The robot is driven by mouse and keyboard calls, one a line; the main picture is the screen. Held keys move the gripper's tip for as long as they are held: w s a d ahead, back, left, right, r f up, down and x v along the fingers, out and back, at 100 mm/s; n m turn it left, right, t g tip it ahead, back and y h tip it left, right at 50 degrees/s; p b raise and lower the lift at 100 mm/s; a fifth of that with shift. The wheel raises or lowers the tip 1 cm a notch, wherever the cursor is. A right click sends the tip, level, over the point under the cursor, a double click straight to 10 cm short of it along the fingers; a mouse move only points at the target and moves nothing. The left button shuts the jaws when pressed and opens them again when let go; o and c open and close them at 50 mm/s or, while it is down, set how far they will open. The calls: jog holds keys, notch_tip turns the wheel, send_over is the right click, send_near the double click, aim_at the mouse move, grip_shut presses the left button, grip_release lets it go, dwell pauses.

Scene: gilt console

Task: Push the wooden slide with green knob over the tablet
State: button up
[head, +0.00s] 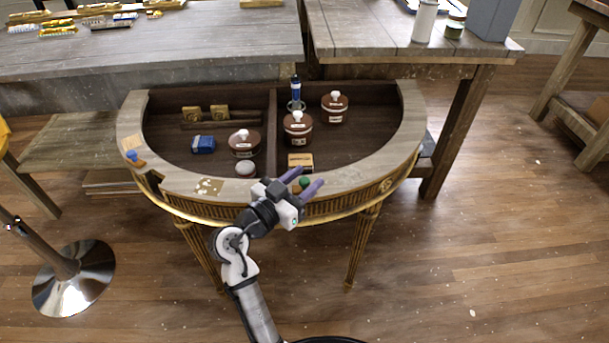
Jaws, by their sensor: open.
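A green knob (304,182) shows on the front rim of the half-round gilt console (345,180). My gripper (301,181) is over that rim, its two purple fingers apart, with the knob between them in this view. Whether a finger touches the knob, I cannot tell. The wooden slide under the knob is mostly hidden by my gripper. A pale, gold-speckled patch (208,186) lies on the rim left of my gripper; I cannot tell whether it is the tablet.
Lidded brown pots (297,129), a blue bottle (295,92), a blue box (203,144), a white ball-like thing (245,168) and a small wooden block (300,160) stand in the console. A blue knob (132,155) is on its left rim. Wooden tables adjoin behind. Floor at right is clear.

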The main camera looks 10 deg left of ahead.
jog(key=shift+w+d, duration=0.15)
jog(key=shift+w, duration=0.05)
grip_shut()
jog(key=a+b, duration=0.1)
jog(key=a, duration=0.1)
jog(key=s+a+b, duration=0.1)
jog(key=a, duration=0.1)
jog(key=a+b, duration=0.1)
jog(key=a, duration=0.1)
jog(key=shift+s+f, duration=0.1)
jog(key=shift+s, duration=0.2)
jog(key=shift+s+a, duration=0.1)
jog(key=shift+a, duration=0.15)
grip_release()
